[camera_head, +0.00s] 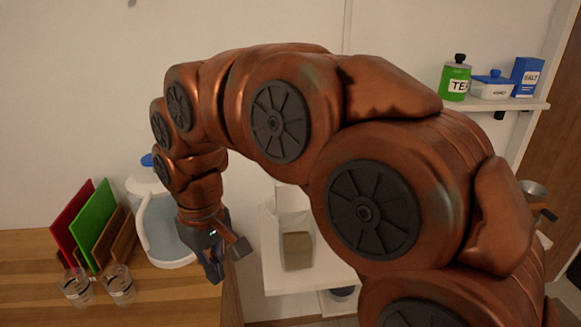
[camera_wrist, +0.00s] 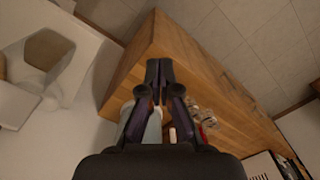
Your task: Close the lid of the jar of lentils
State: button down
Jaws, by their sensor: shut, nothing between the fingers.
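No label for lentils can be read in either view. A pale dispenser (camera_head: 297,228) with brownish contents stands on the white wall shelf, partly behind my arm. What looks like the same unit shows at the upper left of the wrist view (camera_wrist: 48,47). I cannot tell whether it is the lentil jar or how its lid stands. My gripper (camera_head: 215,279) points down near the right end of the wooden counter, left of that shelf. In the wrist view my gripper (camera_wrist: 160,68) has its fingertips together and empty, with the counter beyond.
The wooden counter (camera_head: 40,247) holds red and green boards (camera_head: 94,220), two glasses (camera_head: 119,284) and a white-and-blue round container (camera_head: 170,225). An upper shelf (camera_head: 520,105) holds a green tea jar (camera_head: 455,80) and a salt box (camera_head: 528,76). My arm hides the middle.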

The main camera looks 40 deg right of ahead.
jog(key=w+d+r+m+t, duration=0.1)
jog(key=w+d+r, duration=0.3)
jog(key=w+d, duration=0.4)
jog(key=w+d+r+m+t, duration=0.1)
jog(key=w+d+r+m, duration=0.1)
jog(key=w+d+r, duration=0.45)
jog(key=w+d+f+m+h+p, duration=0.15)
jog(key=d+m, duration=0.35)
jog(key=d, duration=1.6)
jog(key=p, duration=0.3)
send_over(293, 194)
jog(key=w+d, duration=0.2)
jog(key=w, duration=0.1)
notch_tip(293, 194, down, 9)
jog(key=shift+s+d+f, duration=0.15)
jog(key=shift+s, duration=0.1)
jog(key=shift+s+f+b, duration=0.15)
jog(key=shift+b, duration=0.7)
